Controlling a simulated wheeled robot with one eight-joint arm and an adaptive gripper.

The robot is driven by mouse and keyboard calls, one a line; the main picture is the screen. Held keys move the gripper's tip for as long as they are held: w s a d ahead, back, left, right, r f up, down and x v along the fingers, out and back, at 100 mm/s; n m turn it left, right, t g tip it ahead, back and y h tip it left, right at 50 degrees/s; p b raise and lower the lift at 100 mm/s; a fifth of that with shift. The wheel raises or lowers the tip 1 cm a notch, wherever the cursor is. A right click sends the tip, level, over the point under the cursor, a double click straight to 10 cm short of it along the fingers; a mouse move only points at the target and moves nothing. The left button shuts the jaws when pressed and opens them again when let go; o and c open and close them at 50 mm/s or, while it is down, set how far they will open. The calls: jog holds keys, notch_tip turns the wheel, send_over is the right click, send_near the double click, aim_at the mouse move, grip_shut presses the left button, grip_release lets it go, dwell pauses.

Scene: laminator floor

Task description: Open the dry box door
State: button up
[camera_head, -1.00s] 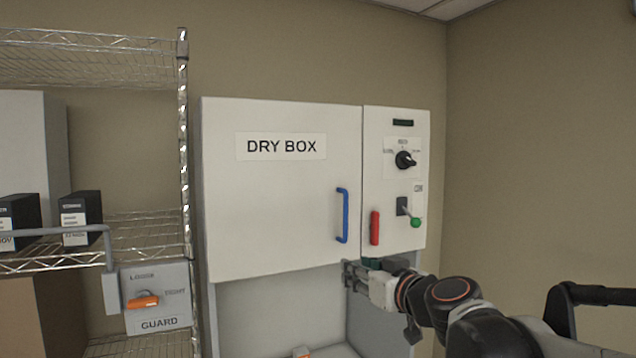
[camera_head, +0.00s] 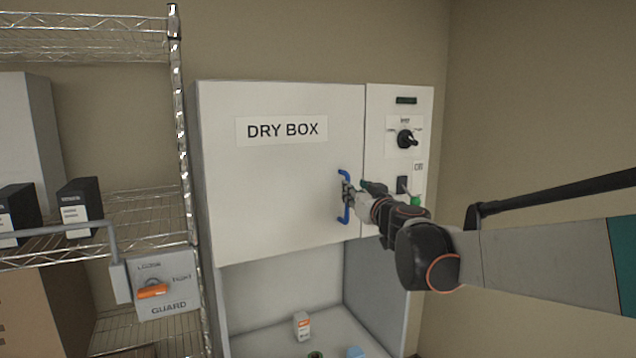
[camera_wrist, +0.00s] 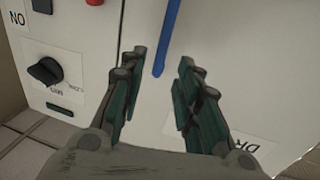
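The dry box door (camera_head: 270,190) is a white panel labelled DRY BOX and looks shut, level with the control panel beside it. Its blue vertical handle (camera_head: 344,174) is near the door's right edge, with its middle partly hidden by my gripper. My gripper (camera_head: 347,192) is at the handle in the head view. In the wrist view my gripper (camera_wrist: 164,56) is open, and the blue handle (camera_wrist: 168,38) runs between and beyond its two fingertips. I cannot tell whether a finger touches it.
A wire shelf (camera_head: 130,205) with a guard box (camera_head: 165,285) stands left.

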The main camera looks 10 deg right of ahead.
jog(key=w, duration=0.2)
jog(key=w+p, duration=0.1)
jog(key=w, duration=0.3)
jog(key=shift+w+a, duration=0.4)
grip_shut()
